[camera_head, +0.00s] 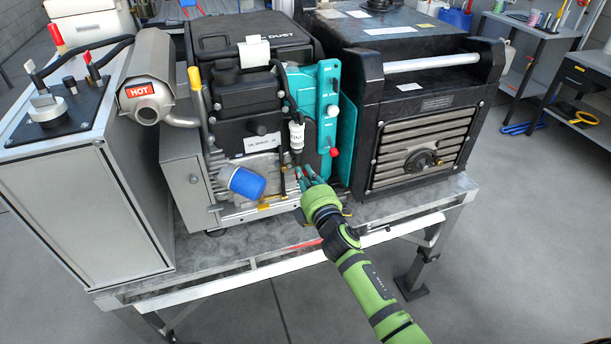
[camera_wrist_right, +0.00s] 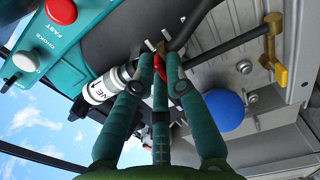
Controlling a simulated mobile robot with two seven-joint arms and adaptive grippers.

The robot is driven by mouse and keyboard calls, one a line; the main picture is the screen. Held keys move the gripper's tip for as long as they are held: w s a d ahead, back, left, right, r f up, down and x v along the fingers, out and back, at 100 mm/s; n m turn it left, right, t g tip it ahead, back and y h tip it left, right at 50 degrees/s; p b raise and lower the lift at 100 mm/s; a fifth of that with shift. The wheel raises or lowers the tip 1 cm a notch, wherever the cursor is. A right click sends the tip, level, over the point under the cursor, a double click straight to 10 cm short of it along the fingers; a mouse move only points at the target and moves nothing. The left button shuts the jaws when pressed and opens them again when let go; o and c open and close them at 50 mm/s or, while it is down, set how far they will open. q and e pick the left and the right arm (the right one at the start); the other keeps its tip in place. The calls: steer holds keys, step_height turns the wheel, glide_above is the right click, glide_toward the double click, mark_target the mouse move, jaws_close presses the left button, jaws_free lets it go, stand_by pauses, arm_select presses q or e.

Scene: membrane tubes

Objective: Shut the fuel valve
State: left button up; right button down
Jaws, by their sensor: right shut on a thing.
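The fuel valve sits low on the front of the engine, below a white cylinder with partly readable lettering (camera_head: 297,135); this cylinder also shows in the wrist view (camera_wrist_right: 100,91). A small red part, apparently the valve's lever (camera_wrist_right: 181,87), shows between my fingers in the wrist view. My right gripper (camera_head: 308,177) reaches in from the front right, and its teal fingers (camera_wrist_right: 163,62) are closed around the red lever. The fingers hide much of the valve, so its exact position is unclear. My left gripper is in neither view.
A blue cylinder (camera_head: 245,182) sticks out close to the left of my gripper. A teal panel (camera_head: 328,100) with a red knob stands above it. A silver muffler marked HOT (camera_head: 150,75) is at left, and a black ribbed unit (camera_head: 420,140) at right.

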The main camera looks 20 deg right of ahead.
steer(key=c, duration=1.3)
jaws_free()
steer(key=shift+a, duration=0.1)
steer(key=s, duration=1.2)
steer(key=shift+d, duration=0.25)
